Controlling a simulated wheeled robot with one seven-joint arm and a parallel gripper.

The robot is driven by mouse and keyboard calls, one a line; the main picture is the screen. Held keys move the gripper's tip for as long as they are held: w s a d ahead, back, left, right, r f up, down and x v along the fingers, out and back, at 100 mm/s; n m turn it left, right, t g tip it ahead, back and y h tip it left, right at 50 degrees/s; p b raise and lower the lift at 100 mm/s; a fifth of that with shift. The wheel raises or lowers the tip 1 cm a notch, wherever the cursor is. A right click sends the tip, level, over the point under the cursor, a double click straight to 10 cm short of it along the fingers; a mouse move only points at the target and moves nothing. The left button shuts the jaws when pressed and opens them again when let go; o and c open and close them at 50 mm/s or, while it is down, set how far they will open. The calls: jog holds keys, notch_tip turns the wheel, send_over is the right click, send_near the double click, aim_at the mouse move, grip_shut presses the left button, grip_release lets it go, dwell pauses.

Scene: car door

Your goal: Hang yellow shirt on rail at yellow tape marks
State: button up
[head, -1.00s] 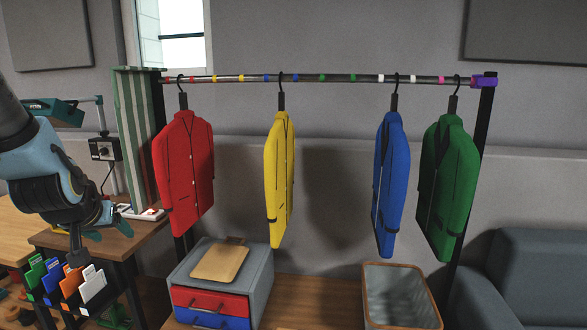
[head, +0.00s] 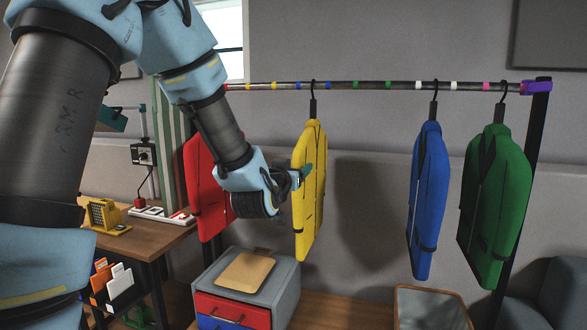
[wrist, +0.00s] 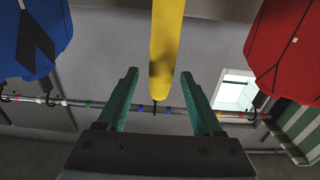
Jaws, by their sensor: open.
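The yellow shirt (head: 312,215) hangs from the rail (head: 375,84) by its hook, between the two blue tape marks (head: 298,85). The yellow tape marks (head: 261,86) lie to the left of that hook, towards the red shirt. My gripper (head: 304,173) is at the shirt's upper body in the head view and covers part of it. In the wrist view, which looks upside down, my gripper (wrist: 160,75) is open, with the yellow shirt (wrist: 166,45) between its green fingers in the picture. A gap shows on both sides; contact is not visible.
A red shirt (head: 200,175) hangs to the left, partly behind my arm. A blue shirt (head: 427,195) and a green shirt (head: 495,205) hang to the right. A drawer box (head: 285,290) and a bin (head: 432,310) stand below. The rail between yellow and blue shirts is free.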

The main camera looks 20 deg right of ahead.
aim_at(312, 146)
jog(key=p+x, duration=0.2)
jog(key=x, duration=0.5)
jog(key=shift+w, duration=0.15)
grip_shut()
dwell(0.3)
jog(key=shift+r, duration=0.45)
dwell(0.4)
jog(key=shift+f+b, duration=0.4)
jog(key=shift+b, duration=0.25)
grip_release()
